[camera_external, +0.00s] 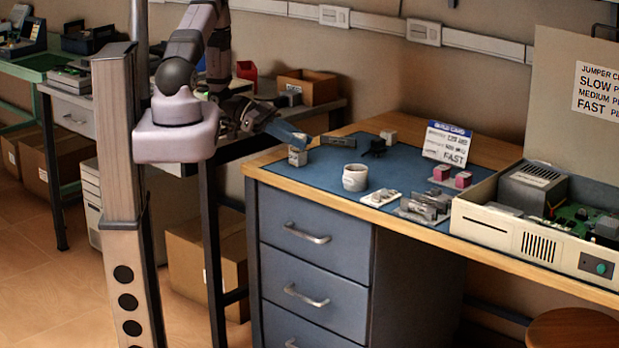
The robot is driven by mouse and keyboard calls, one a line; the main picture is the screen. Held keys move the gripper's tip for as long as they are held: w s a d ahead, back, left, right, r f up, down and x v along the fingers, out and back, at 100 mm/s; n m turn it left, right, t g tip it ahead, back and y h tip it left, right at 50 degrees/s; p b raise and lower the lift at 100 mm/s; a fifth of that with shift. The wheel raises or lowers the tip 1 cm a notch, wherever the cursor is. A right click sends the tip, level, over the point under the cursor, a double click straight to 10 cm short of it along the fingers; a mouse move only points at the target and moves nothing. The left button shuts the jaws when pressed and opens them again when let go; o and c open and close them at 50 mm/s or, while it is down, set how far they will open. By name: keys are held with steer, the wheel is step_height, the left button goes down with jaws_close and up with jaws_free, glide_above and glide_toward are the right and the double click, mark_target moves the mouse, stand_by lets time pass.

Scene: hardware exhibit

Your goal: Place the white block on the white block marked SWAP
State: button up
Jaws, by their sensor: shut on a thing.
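My gripper (296,145) is over the left end of the blue mat, pointing down and to the right. It is shut on a small white block (298,157) at its fingertips. The block is at or just above the mat; I cannot tell whether it touches. Another small pale block (388,138) stands at the back of the mat. A flat white piece (381,198) with small parts on it lies near the front edge. No SWAP marking is legible, so I cannot tell which piece bears it.
The blue mat (330,183) lies on the wooden bench. On it are a white cup (355,177), a dark clamp-like item (377,148), grey metal parts (425,206) and pink blocks (463,180). A sign card (447,143) stands behind. An open computer case (530,235) fills the right.

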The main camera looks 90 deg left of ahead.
steer(key=shift+f, duration=0.15)
steer(key=o, duration=1.1)
steer(key=shift+c, duration=0.2)
steer(key=shift+r, duration=0.2)
steer(key=b+v, duration=0.1)
steer(key=v, duration=1.1)
steer(key=shift+b, duration=0.3)
steer(key=shift+a, duration=0.1)
